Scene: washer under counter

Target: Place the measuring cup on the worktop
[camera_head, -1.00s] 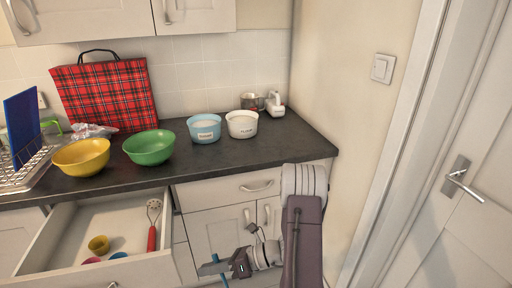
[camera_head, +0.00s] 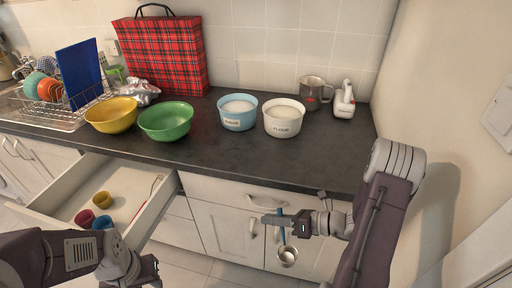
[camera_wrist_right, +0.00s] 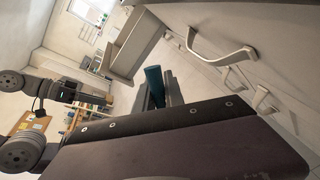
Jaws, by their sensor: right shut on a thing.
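My right gripper (camera_head: 280,223) is shut on the blue handle of the measuring cup. The metal bowl of the measuring cup (camera_head: 287,256) hangs below the gripper, in front of the lower cupboard and below the worktop's edge. In the right wrist view, the blue handle (camera_wrist_right: 154,86) shows between the jaws; the bowl is hidden there. The dark worktop (camera_head: 235,160) is above and behind the right gripper. My left gripper (camera_head: 148,270) is low at the bottom of the head view, near the open drawer; its jaws are not clear.
On the worktop stand a yellow bowl (camera_head: 112,115), green bowl (camera_head: 166,122), sugar tub (camera_head: 238,122), flour tub (camera_head: 284,129), metal jug (camera_head: 311,93), white appliance (camera_head: 344,104) and tartan bag (camera_head: 165,55). The front strip is clear. The open drawer (camera_head: 150,212) juts out.

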